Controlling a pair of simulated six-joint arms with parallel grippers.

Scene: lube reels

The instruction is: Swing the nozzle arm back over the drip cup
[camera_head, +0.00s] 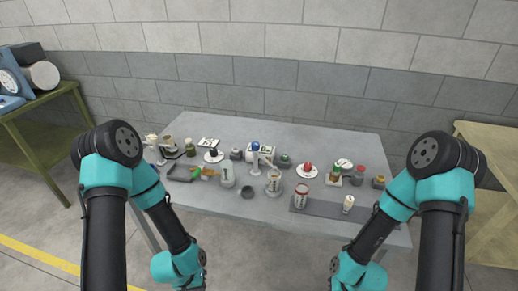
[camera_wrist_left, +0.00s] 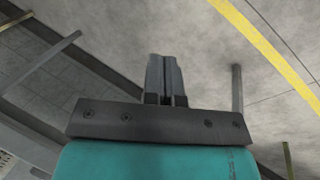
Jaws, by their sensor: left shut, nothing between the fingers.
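In the head view, a white dispenser (camera_head: 262,157) with a thin arm stands near the middle of the table; I take this arm for the nozzle arm. A small dark round cup (camera_head: 247,192) stands in front of it, possibly the drip cup. A metal-rimmed container (camera_head: 274,183) stands below and right of the arm. Which of them the nozzle is over is too small to tell. My left gripper (camera_wrist_left: 166,80) is shut and empty in the left wrist view, over bare floor, away from the table things. My right gripper is below the head view's edge.
A green side table (camera_head: 40,105) with a blue machine stands at left.

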